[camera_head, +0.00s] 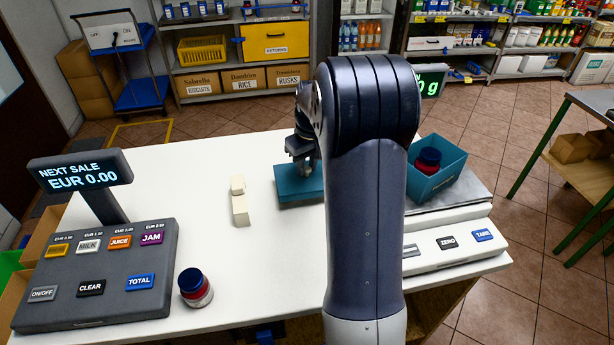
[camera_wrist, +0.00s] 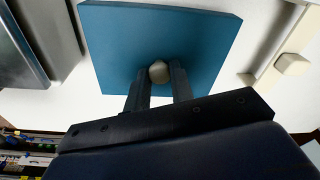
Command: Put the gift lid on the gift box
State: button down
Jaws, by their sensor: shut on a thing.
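The gift lid (camera_head: 300,190) is a flat teal slab with a pale round knob (camera_wrist: 158,72) on its top face. My gripper (camera_head: 303,163) points down over it and its two fingers (camera_wrist: 158,84) are closed on the knob. The lid is level at the white counter; I cannot tell whether it touches the surface. The gift box (camera_head: 436,184) is an open teal box on the weighing scale, to the right of my arm. A jar with a red and dark blue top (camera_head: 428,159) stands inside it.
The scale (camera_head: 448,241) has a keyed front, and its display (camera_head: 431,80) rises behind my arm. A cream two-part block (camera_head: 240,207) lies left of the lid. A jar (camera_head: 195,288) stands near the cash register (camera_head: 98,270). The counter between is clear.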

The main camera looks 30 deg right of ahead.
aim_at(307, 168)
notch_tip(307, 168, up, 19)
jog(key=p, duration=1.1)
